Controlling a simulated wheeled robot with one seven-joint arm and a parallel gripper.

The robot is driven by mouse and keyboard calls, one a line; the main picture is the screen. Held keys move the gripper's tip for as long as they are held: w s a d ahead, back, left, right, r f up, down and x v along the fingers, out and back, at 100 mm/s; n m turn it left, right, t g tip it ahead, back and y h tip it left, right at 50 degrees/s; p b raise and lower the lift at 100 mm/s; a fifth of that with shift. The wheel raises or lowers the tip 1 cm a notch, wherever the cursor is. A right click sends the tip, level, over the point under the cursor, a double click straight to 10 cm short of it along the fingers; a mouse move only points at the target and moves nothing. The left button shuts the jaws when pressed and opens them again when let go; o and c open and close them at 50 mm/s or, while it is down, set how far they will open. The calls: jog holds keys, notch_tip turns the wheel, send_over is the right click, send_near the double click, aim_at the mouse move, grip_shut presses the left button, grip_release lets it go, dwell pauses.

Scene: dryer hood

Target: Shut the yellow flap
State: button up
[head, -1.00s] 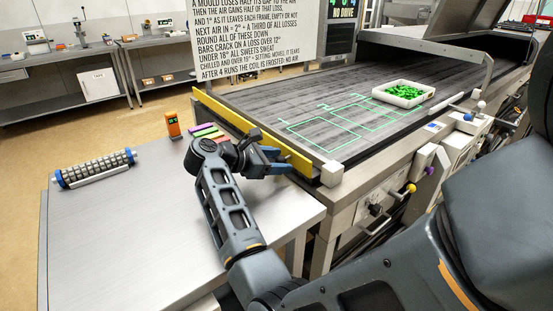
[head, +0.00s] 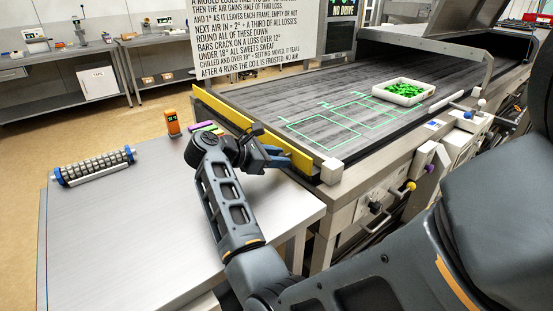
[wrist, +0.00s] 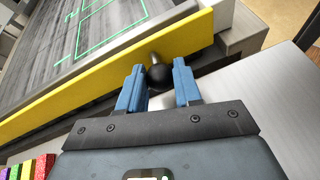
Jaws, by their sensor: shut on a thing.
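The yellow flap (head: 225,108) is a long bar along the near-left edge of the grey belt bed, standing up at that edge in the head view. It also crosses the wrist view (wrist: 95,82) on a slant. A black ball knob (wrist: 160,76) on a short metal stem sticks out from its outer face. My gripper (head: 284,160) is at the flap's right part, and its blue fingers (wrist: 159,74) are shut on the knob from both sides. The knob is hidden in the head view. Whether the flap is fully closed I cannot tell.
A steel side table (head: 120,220) lies beside the flap, with a roller (head: 95,167), an orange meter (head: 172,123) and coloured bars (head: 205,127) close to my arm. A white tray of green pieces (head: 403,92) sits on the belt. A metal corner block (head: 332,171) is right of my gripper.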

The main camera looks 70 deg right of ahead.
aim_at(291, 147)
jog(key=t+y+b, duration=0.1)
jog(key=d+r+y+b, duration=0.1)
jog(key=s+t+y+b, duration=0.1)
jog(key=y, duration=0.1)
jog(key=shift+d+r+t, duration=0.25)
jog(key=shift+d+t, duration=0.05)
jog(key=shift+d, duration=0.05)
jog(key=d+t+y+b, duration=0.1)
jog(key=s+d+r+t+y+b, duration=0.1)
jog(key=y, duration=0.1)
jog(key=shift+s+y, duration=0.1)
jog(key=shift+y, duration=0.2)
jog(key=d+t+y+b, duration=0.1)
jog(key=y, duration=0.1)
jog(key=s+d+t+y, duration=0.1)
jog(key=shift+s+d+f+n+t+y+b, duration=0.15)
jog(key=shift+s+d+n+t+y+b, duration=0.05)
jog(key=shift+n+t+y+b, duration=0.2)
jog(key=y, duration=0.1)
jog(key=s+d+t+y+b, duration=0.1)
jog(key=shift+d+f+t+y, duration=0.15)
jog(key=shift+f+t+y, duration=0.15)
jog(key=shift+s+d+f+t+y, duration=0.15)
jog(key=shift+d+f+t+y, duration=0.2)
jog(key=shift+y, duration=0.35)
jog(key=shift+b, duration=0.3)
jog(key=o, duration=1)
jog(key=shift+o, duration=0.2)
